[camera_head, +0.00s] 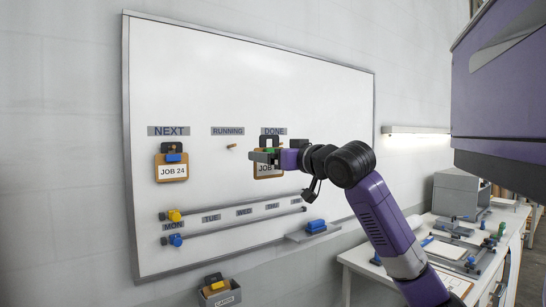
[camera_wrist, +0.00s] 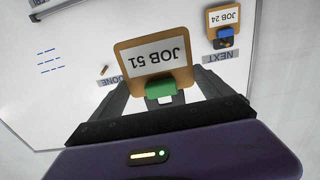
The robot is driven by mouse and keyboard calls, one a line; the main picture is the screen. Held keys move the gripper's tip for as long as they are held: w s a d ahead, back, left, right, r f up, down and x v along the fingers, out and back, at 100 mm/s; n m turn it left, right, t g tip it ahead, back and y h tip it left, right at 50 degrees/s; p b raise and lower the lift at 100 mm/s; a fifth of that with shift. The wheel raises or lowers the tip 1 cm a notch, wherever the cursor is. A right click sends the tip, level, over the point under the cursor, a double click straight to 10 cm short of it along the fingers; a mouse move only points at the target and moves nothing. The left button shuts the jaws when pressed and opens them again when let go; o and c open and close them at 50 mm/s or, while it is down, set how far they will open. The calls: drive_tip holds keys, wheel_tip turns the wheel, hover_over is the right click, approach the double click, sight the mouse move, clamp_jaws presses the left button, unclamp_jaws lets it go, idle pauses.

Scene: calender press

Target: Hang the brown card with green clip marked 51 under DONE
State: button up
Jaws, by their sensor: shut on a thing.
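The brown card marked JOB 51 (camera_wrist: 155,58) has a green clip (camera_wrist: 161,89) and shows upside down in the wrist view. My gripper (camera_wrist: 160,97) is shut on the green clip, and the card hangs from it in front of the whiteboard. In the head view the card (camera_head: 268,170) appears just below the DONE label (camera_head: 273,131), partly hidden by my gripper (camera_head: 266,156). The DONE label (camera_wrist: 109,81) also shows in the wrist view, left of the card. A small brown peg (camera_wrist: 106,69) shows bare near it there.
A brown JOB 24 card (camera_head: 172,172) with a blue clip hangs under NEXT (camera_head: 169,131). A bare peg (camera_head: 231,146) is under RUNNING (camera_head: 228,131). Rails with yellow and blue pieces cross the lower board. A cluttered bench (camera_head: 373,262) stands at right.

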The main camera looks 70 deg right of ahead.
drive_tip(key=shift+v, duration=3)
drive_tip(key=shift+w, duration=0.1)
